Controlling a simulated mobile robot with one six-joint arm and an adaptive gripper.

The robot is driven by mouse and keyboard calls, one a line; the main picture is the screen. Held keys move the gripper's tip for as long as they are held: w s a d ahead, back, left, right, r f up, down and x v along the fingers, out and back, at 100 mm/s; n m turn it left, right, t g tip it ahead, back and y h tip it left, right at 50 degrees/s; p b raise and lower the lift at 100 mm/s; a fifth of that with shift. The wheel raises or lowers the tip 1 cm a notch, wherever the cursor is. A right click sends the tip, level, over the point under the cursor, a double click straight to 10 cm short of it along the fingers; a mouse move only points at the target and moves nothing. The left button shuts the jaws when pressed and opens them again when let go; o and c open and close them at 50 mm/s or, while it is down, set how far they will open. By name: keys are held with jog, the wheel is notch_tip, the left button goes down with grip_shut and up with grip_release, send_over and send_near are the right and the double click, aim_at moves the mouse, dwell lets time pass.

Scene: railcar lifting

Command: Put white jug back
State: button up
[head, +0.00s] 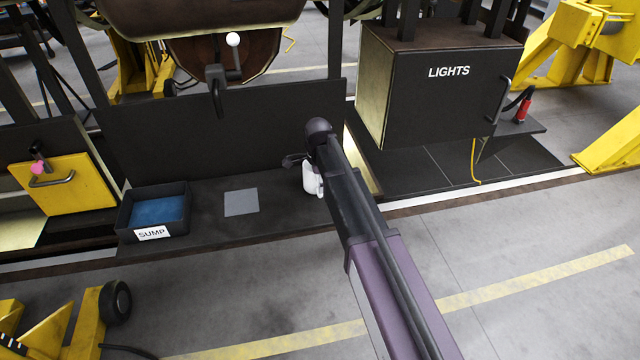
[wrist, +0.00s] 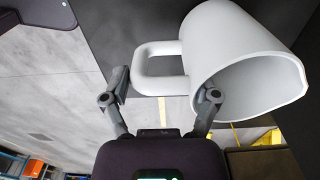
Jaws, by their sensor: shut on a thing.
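The white jug (wrist: 222,62) is large in the wrist view, tilted with its open mouth towards the lower right and its handle to the left. My gripper (wrist: 165,92) is shut on the jug, with its fingers at the handle and the body. In the head view the jug (head: 312,180) shows in part beside my gripper (head: 296,162), above the right part of the dark shelf (head: 280,205). My arm hides some of it. I cannot tell whether the jug touches the shelf. A flat grey square (head: 241,202) lies on the shelf to the left of the jug.
A SUMP tray (head: 152,234) with blue inside stands left of the grey square. A dark LIGHTS box (head: 440,95) is at the right. A dark panel (head: 240,135) rises behind the shelf. A lever with a white knob (head: 233,40) hangs above.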

jog(key=shift+f, duration=0.15)
jog(key=o, duration=1.2)
jog(key=shift+c, duration=0.2)
jog(key=shift+r, duration=0.2)
notch_tip(320, 180, up, 12)
jog(key=p, duration=1.2)
